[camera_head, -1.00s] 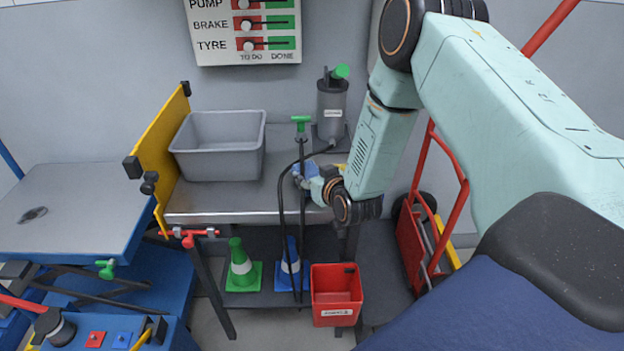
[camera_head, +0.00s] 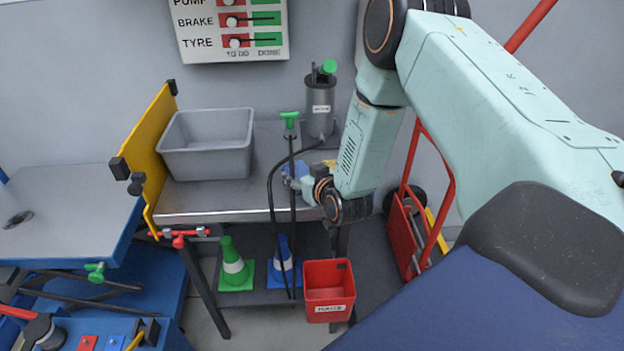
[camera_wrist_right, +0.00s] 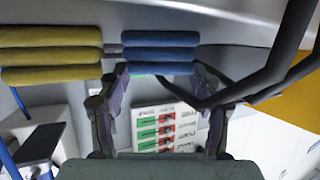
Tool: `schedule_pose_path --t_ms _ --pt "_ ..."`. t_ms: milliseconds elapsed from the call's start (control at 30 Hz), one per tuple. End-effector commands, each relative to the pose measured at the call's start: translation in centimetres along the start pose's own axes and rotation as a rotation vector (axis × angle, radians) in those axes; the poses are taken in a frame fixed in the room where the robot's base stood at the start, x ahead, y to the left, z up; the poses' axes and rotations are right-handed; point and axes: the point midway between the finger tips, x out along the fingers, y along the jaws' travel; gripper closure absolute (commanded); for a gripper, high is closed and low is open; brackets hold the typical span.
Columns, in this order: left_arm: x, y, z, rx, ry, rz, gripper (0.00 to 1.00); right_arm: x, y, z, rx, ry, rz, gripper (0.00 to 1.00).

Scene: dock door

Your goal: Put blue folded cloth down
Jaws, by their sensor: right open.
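The blue folded cloth (camera_wrist_right: 160,48) lies flat at the grey bench top in the right wrist view, just beyond my fingertips. In the head view a small part of the blue cloth (camera_head: 296,168) shows behind my right gripper (camera_head: 296,184). The right gripper is open in the wrist view (camera_wrist_right: 160,76), with one finger near each end of the cloth. I cannot tell whether the fingers touch it. My left gripper is not in view.
A yellow folded cloth (camera_wrist_right: 50,56) lies beside the blue one. A black hose and pump with a green handle (camera_head: 289,117) stand close to my gripper. A grey bin (camera_head: 206,150) is on the bench's left. A red bucket (camera_head: 329,290) hangs in front.

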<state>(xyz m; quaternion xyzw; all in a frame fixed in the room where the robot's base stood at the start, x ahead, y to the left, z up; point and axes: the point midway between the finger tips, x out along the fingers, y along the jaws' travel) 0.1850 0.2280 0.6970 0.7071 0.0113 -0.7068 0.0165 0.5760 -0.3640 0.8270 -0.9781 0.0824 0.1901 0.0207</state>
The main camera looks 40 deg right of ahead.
Motion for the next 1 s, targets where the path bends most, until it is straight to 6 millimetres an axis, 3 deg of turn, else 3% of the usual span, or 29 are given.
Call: schedule_pose_path --t_ms 500,833,933,1000 --pt "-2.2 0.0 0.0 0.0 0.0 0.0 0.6 -9.6 0.0 -0.1 0.005 -0.003 0.001 0.35" --pt "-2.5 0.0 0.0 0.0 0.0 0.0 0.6 -11.5 -0.1 0.1 0.001 -0.005 -0.002 0.35" --pt "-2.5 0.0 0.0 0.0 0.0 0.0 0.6 -12.0 -1.2 1.9 -0.004 -0.072 -0.027 0.35" --pt "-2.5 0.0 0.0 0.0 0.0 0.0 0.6 -13.1 -2.9 4.9 -0.012 -0.188 -0.066 0.35"
